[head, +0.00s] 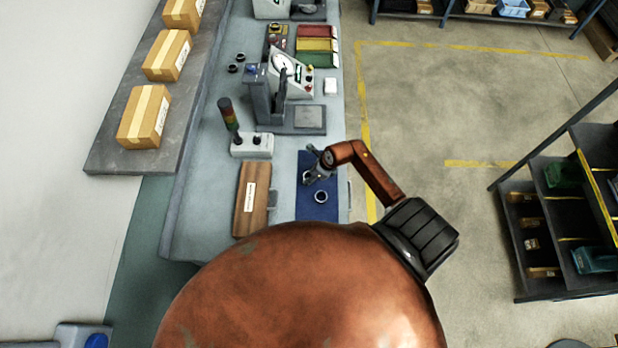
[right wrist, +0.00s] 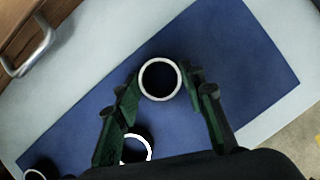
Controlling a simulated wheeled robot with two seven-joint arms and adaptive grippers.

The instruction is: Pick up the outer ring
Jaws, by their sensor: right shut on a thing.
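A dark ring with a light rim, the outer ring (right wrist: 160,79), sits between the fingertips of my right gripper (right wrist: 161,80) in the right wrist view. The gripper is shut on it, with a finger on either side. In the head view my right gripper (head: 318,172) is over the blue mat (head: 318,212) and largely covers the held ring. I cannot tell whether the ring is clear of the mat. A second ring (head: 320,197) lies on the mat just in front of the gripper. My left gripper is not in view.
A wooden board with a label (head: 251,200) and a metal handle lies left of the mat. A control box with a signal light (head: 252,145) and a press (head: 268,98) stand farther back. Cardboard boxes (head: 145,117) line the left shelf. Open floor lies right of the bench.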

